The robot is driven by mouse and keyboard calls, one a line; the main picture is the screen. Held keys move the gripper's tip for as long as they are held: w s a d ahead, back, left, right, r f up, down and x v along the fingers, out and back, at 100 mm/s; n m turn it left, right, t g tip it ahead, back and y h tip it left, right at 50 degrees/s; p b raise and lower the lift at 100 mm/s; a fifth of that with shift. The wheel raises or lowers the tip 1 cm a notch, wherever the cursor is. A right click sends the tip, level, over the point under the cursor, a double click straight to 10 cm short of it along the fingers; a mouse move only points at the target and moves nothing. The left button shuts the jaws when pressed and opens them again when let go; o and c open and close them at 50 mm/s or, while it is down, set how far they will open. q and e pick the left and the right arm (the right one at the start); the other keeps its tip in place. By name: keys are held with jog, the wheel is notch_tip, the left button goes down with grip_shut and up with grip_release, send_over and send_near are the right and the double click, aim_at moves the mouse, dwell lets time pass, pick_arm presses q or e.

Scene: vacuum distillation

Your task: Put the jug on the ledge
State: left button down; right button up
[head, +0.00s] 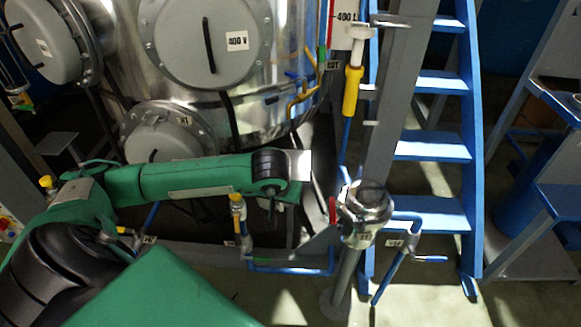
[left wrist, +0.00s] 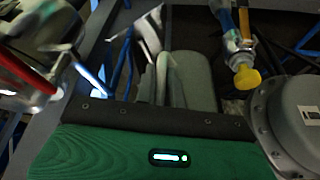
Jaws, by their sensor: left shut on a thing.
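My left gripper (head: 272,205) hangs at the end of the green arm, in front of the steel tank, and its fingers are mostly hidden. In the left wrist view, a grey-green rounded thing (left wrist: 192,80) with a pale strip along its left side lies just beyond the green gripper body. It seems to be the jug, held in the shut jaws, but its outline is dim and partly hidden. I cannot tell which surface is the ledge. My right gripper is not in view.
A metal fitting (head: 366,212) tops a post right of my gripper, with a red part beside it. A steel tank (head: 285,95) with round grey covers stands behind. Blue stairs (head: 433,147) rise at the right. A yellow-capped valve (left wrist: 246,76) is close in the left wrist view.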

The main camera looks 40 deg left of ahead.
pick_arm(q)
jog(key=w+a, duration=0.2)
jog(key=w, duration=0.3)
jog(key=w+a, duration=0.2)
jog(key=w, duration=0.4)
jog(key=w+a+f, duration=0.1)
jog(key=w+a, duration=0.1)
jog(key=w, duration=0.3)
jog(key=shift+w, duration=0.35)
jog(key=shift+f, duration=0.25)
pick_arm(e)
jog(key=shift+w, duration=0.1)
pick_arm(q)
jog(key=shift+f, duration=0.1)
jog(key=c, duration=1.5)
grip_release()
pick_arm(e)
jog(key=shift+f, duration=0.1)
